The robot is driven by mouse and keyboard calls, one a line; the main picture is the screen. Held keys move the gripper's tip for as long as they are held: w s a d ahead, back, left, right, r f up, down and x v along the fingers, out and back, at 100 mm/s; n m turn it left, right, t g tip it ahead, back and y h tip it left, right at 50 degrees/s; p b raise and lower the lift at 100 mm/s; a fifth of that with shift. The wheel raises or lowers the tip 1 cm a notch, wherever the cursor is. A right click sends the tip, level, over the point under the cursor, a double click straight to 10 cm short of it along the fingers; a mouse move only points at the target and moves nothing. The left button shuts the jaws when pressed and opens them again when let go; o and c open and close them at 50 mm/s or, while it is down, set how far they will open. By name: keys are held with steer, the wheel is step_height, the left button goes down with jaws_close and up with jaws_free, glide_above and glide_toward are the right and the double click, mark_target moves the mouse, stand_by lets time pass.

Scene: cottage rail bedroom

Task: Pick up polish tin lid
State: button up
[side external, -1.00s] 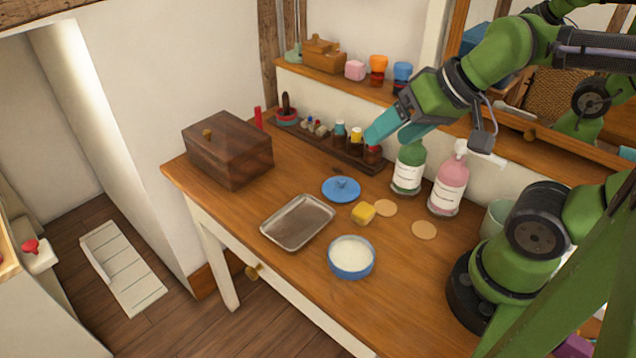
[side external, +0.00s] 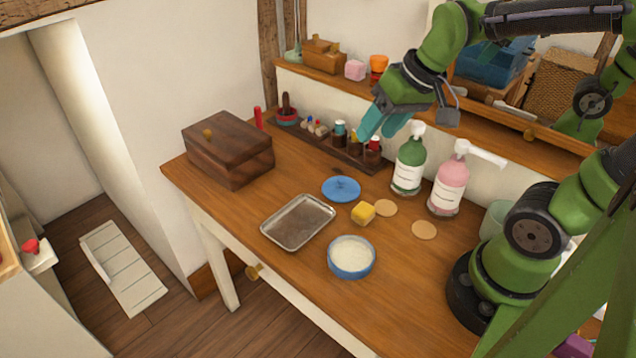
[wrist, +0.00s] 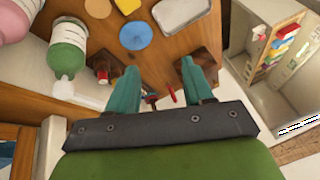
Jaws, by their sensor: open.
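The polish tin lid (side external: 341,189) is a round blue disc lying on the wooden table, behind the metal tray. It also shows in the wrist view (wrist: 135,36), beyond my fingertips. The blue tin (side external: 351,258) stands open nearer the table's front edge, with a pale filling. My gripper (side external: 378,134) is open and empty, with two teal fingers. It is above the back of the table, near the rack of small bottles, up and to the right of the lid and apart from it.
The metal tray (side external: 297,222), yellow block (side external: 363,212) and two round tan discs (side external: 385,208) lie near the lid. Green (side external: 409,165) and pink (side external: 448,185) pump bottles stand right of my gripper. The bottle rack (side external: 345,150) and wooden box (side external: 228,150) are at the back and left.

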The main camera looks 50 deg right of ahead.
mark_target(342, 179)
steer(key=w+d+f+n+g, duration=0.35)
steer(key=w+d+n, duration=0.25)
steer(key=w+n, duration=0.45)
steer(key=f, duration=0.5)
steer(key=a+f+n, duration=0.1)
steer(key=f, duration=0.5)
steer(key=f+n, duration=0.1)
steer(key=f, duration=0.4)
steer(key=shift+a+f, duration=0.15)
steer(key=shift+a, duration=0.1)
steer(key=shift+w, duration=0.1)
steer(key=shift+c, duration=0.3)
jaws_close()
